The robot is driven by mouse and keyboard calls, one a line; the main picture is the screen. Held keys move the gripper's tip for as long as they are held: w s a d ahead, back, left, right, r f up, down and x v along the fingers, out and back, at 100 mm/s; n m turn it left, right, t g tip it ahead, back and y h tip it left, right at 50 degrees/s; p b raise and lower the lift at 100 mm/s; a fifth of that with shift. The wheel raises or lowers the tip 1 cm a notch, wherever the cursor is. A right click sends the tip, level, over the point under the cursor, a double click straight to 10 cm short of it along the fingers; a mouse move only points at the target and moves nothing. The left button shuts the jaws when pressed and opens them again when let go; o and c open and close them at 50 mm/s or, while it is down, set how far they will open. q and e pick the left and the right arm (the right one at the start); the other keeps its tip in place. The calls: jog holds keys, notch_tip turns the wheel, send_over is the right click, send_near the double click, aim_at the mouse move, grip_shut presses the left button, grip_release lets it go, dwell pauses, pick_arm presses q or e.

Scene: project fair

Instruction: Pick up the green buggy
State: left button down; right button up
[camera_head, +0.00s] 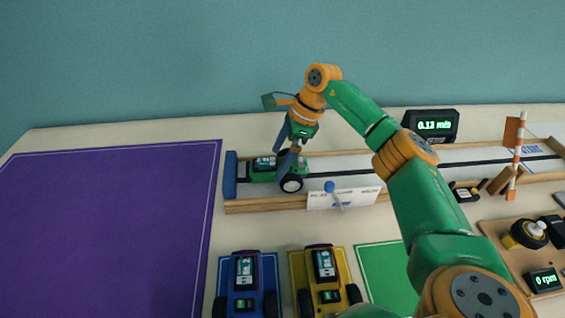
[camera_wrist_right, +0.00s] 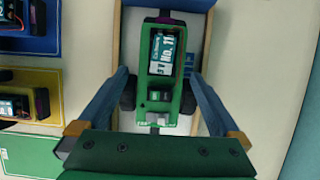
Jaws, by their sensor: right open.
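The green buggy (camera_head: 265,174) stands at the left end of the track in the head view, with dark wheels with pale hubs. In the right wrist view the green buggy (camera_wrist_right: 160,75) shows from above, with a battery labelled in white and teal on its top. My right gripper (camera_head: 286,160) is lowered over the buggy from above. In the wrist view its two blue-grey fingers (camera_wrist_right: 158,95) are spread, one on each side of the buggy. I cannot tell whether they touch it. My left gripper is not in view.
The track (camera_head: 268,205) has wooden side walls and a blue end block (camera_head: 230,175). A white card (camera_head: 360,199) stands at its front wall. Blue (camera_head: 243,285) and yellow (camera_head: 322,275) buggies stand in front. A speed display (camera_head: 432,124) stands behind. A purple mat (camera_head: 110,230) lies clear at left.

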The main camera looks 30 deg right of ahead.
aim_at(277, 163)
jog(key=x, duration=0.3)
jog(key=shift+w+f, duration=0.1)
jog(key=shift+f, duration=0.25)
jog(key=shift+r, duration=0.1)
jog(key=c, duration=1)
jog(key=shift+r, duration=0.1)
